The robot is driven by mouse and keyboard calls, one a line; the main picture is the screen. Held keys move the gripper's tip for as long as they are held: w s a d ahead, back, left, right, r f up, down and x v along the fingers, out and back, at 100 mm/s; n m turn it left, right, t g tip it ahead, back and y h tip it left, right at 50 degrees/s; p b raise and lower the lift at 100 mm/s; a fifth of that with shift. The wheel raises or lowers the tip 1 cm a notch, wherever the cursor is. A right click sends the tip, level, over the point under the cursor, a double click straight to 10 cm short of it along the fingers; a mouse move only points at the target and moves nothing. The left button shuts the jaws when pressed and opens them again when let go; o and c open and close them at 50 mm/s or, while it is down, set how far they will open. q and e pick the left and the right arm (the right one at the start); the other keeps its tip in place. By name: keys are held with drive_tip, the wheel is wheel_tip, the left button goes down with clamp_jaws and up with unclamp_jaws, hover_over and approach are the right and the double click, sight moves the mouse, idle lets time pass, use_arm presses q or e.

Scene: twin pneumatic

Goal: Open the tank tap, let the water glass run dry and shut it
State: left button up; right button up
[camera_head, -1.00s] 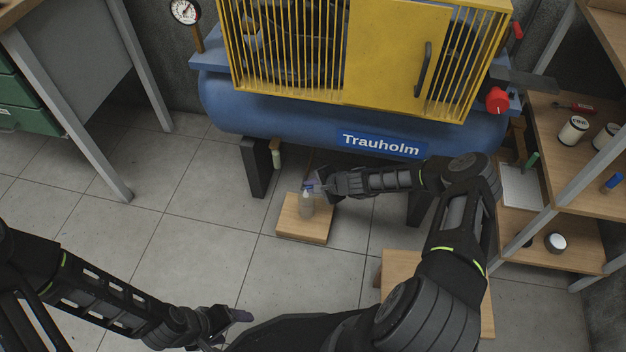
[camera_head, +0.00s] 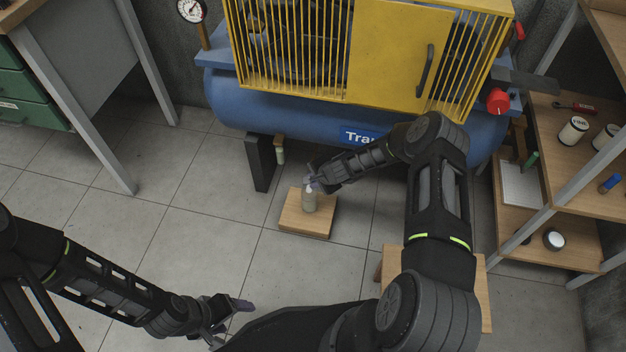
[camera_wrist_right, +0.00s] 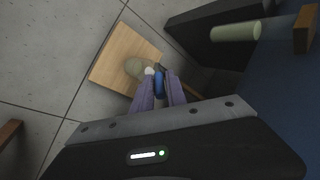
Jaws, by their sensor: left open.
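My right gripper (camera_head: 314,182) is low under the blue tank (camera_head: 270,115). In the right wrist view, its purple fingertips (camera_wrist_right: 160,88) stand on either side of a small blue part (camera_wrist_right: 159,82), which may be the tap handle. I cannot tell whether they press on it. A beige-grey glass or jar (camera_head: 309,201) stands on a wooden board (camera_head: 318,224), just below the fingers. It also shows in the right wrist view (camera_wrist_right: 136,68); its water level is unclear. My left gripper (camera_head: 232,316) is open and empty over the floor.
A yellow cage (camera_head: 395,60) tops the tank, with a red knob (camera_head: 498,101) at its right. A dark leg (camera_head: 259,163) stands left of the board. A wooden shelf (camera_head: 550,215) is right, a wooden stool (camera_head: 393,262) lower right. The left floor is clear.

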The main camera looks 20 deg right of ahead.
drive_tip(key=o, duration=0.3)
use_arm(q)
drive_tip(key=shift+r+p, duration=0.9)
use_arm(e)
drive_tip(key=v, duration=0.7)
drive_tip(key=shift+s+r, duration=0.2)
drive_tip(key=shift+r, duration=0.15)
